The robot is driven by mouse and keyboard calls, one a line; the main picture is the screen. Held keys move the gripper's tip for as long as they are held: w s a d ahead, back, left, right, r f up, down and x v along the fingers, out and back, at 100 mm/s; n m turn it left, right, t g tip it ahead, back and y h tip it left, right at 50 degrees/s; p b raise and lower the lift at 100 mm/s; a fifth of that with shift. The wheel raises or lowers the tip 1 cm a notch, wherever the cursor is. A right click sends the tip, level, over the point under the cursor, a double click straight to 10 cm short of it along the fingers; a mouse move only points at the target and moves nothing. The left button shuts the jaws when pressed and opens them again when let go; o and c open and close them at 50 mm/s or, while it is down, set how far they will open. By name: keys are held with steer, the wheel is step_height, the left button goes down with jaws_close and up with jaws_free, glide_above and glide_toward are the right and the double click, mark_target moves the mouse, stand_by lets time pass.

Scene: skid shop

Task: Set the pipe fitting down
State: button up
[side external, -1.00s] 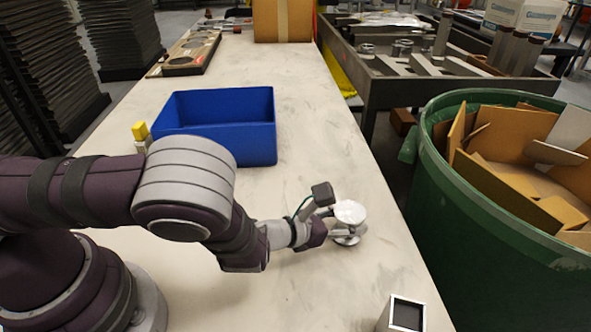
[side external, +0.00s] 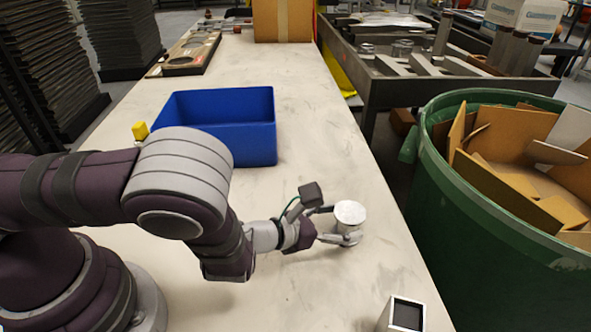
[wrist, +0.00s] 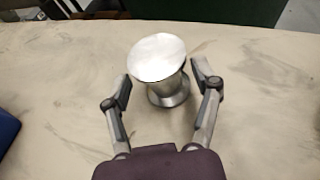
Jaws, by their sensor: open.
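The pipe fitting (side external: 350,217) is a silvery spool shape with a wide round top, a narrower body and a flared base. It stands upright on the pale worktop near its right edge. It also shows in the wrist view (wrist: 160,62), resting on its base. My gripper (side external: 330,226) is open just to the left of the fitting in the side view. In the wrist view, the open fingers (wrist: 160,85) are spread on either side of the fitting's lower body, with a visible gap at each side. The fitting's far side is hidden.
A blue bin (side external: 255,150) stands behind my arm on the worktop (side external: 325,120). A square metal tube (side external: 403,315) is at the near right edge. A green drum of cardboard (side external: 490,210) stands beyond the right edge. The worktop between bin and fitting is clear.

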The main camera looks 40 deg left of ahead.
steer(key=shift+v, duration=1)
steer(key=s+a+r+n+g+y, duration=0.1)
steer(key=a+r+n+y, duration=0.2)
steer(key=a+r+n, duration=0.5)
steer(key=s+a+r+n+g+y, duration=0.1)
steer(key=a+r+n+g+y, duration=0.2)
steer(key=n, duration=0.9)
steer(key=s+a+r+n+g+h, duration=0.1)
steer(key=s+r+n, duration=0.2)
steer(key=s+n, duration=0.3)
steer(key=s+a+r+n+g, duration=0.2)
steer(key=s+n, duration=0.5)
steer(key=n, duration=0.6)
steer(key=shift+s+a+r+n+h, duration=0.15)
steer(key=shift+r+n+h, duration=0.2)
steer(key=shift+r, duration=0.55)
